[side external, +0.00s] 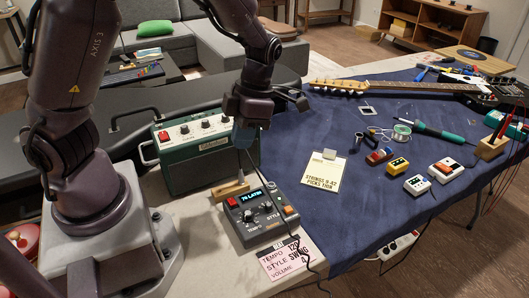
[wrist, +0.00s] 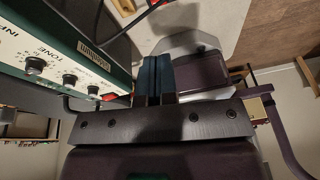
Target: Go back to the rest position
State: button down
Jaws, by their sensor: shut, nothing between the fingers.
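My gripper (side external: 241,140) hangs fingers-down in the middle of the side view, beside the right end of the green amplifier (side external: 186,150). It is above the area of the grey drum machine (side external: 258,216) and a small wooden block (side external: 231,187), apart from the drum machine. In the wrist view my gripper's two blue-tipped fingers (wrist: 153,76) are together with nothing between them. The amplifier's knob panel (wrist: 50,58) fills the upper left of that view, close to the fingers.
A blue cloth (side external: 330,215) covers the right of the bench and holds a guitar (side external: 400,88), pedals, a soldering iron (side external: 438,132) and a solder spool (side external: 402,131). A settings card (side external: 286,258) lies by the drum machine. A dark cable runs over the front edge.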

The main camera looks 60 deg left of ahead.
jog(key=s+r+m+t, duration=0.3)
jog(key=r+m, duration=0.2)
jog(key=m, duration=0.6)
jog(key=s+d+r+m+t, duration=0.1)
jog(key=s+r+m+t, duration=0.2)
jog(key=m, duration=0.9)
jog(key=s+d+r+m+t, duration=0.1)
jog(key=s+r+m+t, duration=0.1)
jog(key=r+m, duration=0.6)
jog(key=s+m, duration=0.1)
jog(key=m, duration=0.2)
jog(key=shift+r+m+t, duration=0.3)
jog(key=shift+r+t, duration=0.05)
jog(key=shift+t, duration=0.05)
